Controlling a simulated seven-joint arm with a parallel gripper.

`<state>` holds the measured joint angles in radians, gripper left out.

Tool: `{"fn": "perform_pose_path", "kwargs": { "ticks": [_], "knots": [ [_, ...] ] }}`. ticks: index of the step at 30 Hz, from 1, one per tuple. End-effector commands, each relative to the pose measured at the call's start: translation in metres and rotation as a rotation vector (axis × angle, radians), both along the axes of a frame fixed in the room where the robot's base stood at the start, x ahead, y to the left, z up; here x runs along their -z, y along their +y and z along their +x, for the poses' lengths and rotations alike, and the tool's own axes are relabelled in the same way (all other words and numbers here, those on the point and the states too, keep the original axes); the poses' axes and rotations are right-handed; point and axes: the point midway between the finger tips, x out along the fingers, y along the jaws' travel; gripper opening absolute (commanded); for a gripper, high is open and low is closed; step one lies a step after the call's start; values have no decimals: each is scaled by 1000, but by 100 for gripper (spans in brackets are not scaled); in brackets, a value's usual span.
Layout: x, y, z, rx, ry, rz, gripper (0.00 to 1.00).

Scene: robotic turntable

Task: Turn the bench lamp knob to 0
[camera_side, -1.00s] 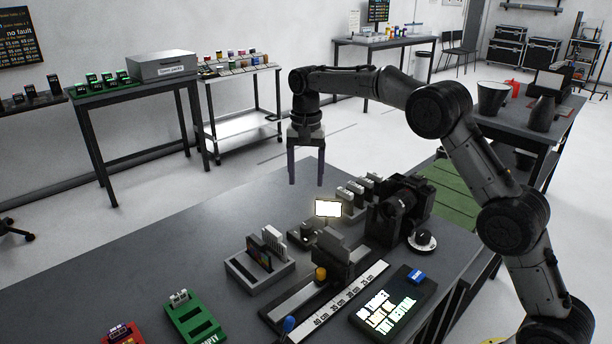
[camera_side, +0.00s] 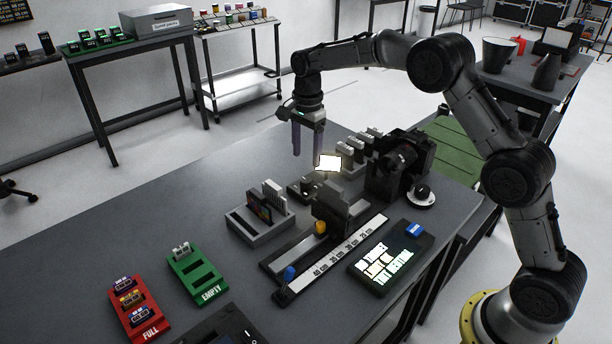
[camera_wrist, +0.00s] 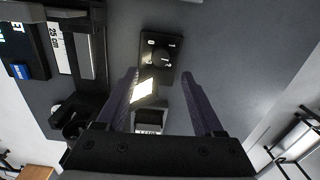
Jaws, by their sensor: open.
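The bench lamp shows as a bright lit panel (camera_side: 329,162) on the bench, and it also glows in the wrist view (camera_wrist: 144,89). Next to it in the wrist view is a dark plate with a round black knob (camera_wrist: 160,58) and small white marks, one looking like a 0. In the side view a low dark unit (camera_side: 302,190) sits by the lamp; its knob is not clear there. My gripper (camera_side: 307,156) is open and empty, fingers pointing down, above the bench behind the lamp. In the wrist view the knob lies between and slightly beyond my fingertips (camera_wrist: 160,73), apart from them.
A camera (camera_side: 400,160) and a separate round dial (camera_side: 421,196) stand right of the lamp. A grey card holder (camera_side: 260,218), a ruler rail (camera_side: 335,255) and a lit target panel (camera_side: 390,258) are nearer the front. Red (camera_side: 140,318) and green (camera_side: 196,277) trays lie left. The bench's back-left is clear.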

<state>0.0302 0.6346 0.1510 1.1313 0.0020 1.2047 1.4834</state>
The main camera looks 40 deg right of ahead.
Motion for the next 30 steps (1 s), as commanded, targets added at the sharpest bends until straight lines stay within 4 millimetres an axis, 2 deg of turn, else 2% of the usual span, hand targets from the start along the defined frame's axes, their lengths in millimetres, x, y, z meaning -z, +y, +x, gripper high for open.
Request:
{"fn": "perform_pose_path", "kwargs": {
  "ticks": [1,6,12,17,25,26,30],
  "knots": [
    [12,0,0,-1,4,0,69],
    [43,0,0,-1,4,0,69],
    [68,0,1,-2,1,0,69],
    [76,0,2,-2,1,0,69],
    [77,0,2,-2,0,0,69],
    [77,0,2,-2,0,0,66],
    [77,0,2,-2,0,0,40]
  ]
}}
